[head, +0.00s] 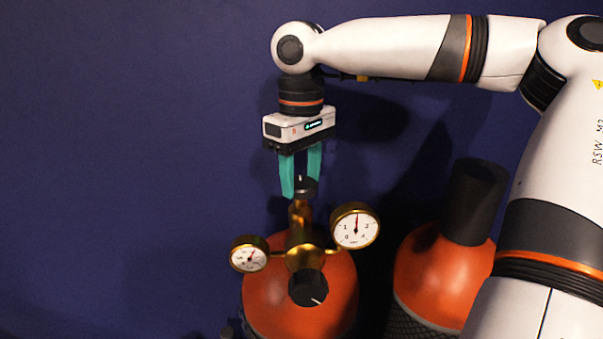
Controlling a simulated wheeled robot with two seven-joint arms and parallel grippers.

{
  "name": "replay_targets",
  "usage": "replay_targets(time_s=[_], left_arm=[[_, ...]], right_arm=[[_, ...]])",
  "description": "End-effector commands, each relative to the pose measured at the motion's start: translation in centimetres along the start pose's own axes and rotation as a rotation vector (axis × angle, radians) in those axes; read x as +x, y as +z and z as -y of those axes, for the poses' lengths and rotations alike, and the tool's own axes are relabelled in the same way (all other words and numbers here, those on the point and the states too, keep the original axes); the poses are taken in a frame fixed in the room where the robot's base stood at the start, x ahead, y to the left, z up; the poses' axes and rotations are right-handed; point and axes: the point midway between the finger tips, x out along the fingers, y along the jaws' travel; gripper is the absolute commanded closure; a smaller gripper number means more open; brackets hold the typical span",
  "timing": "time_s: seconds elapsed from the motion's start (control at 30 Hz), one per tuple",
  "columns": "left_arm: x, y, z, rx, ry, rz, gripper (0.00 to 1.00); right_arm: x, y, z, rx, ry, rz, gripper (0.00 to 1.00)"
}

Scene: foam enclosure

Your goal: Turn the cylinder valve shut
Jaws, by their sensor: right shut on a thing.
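An orange gas cylinder (265,305) stands upright at the lower middle of the head view, its lower part cut off by the frame. A brass valve and regulator body (301,225) rises from its top. A small dark valve handwheel (306,186) sits at the very top of the brass stem. My right gripper (302,188), with teal fingers, points straight down from above and is shut on this handwheel. The fingers partly hide it. My left gripper is not in view.
Two round gauges, a larger one (355,227) at right and a smaller one (249,254) at left, flank the stem. A black knob (308,288) faces front. A second orange cylinder (440,275) with a dark cap (474,200) stands at right. A dark blue wall (130,150) is behind; the left side is clear.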

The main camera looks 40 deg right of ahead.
Motion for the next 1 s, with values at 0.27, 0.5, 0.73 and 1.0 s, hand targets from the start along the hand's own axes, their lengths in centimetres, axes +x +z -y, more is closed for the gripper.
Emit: replay_targets(time_s=[0.27,0.5,0.73,1.0], left_arm=[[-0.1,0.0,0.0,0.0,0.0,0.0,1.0],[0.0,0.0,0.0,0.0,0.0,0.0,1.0],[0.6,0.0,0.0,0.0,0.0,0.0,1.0],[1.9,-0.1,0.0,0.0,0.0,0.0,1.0]], right_arm=[[-0.3,0.2,0.1,0.002,-0.001,0.01,0.32],[-0.1,0.1,0.0,0.0,-0.001,0.005,0.3],[-1.5,0.1,0.0,0.002,-0.001,0.007,0.3],[-7.3,0.2,0.0,0.002,-0.003,0.01,0.3]])
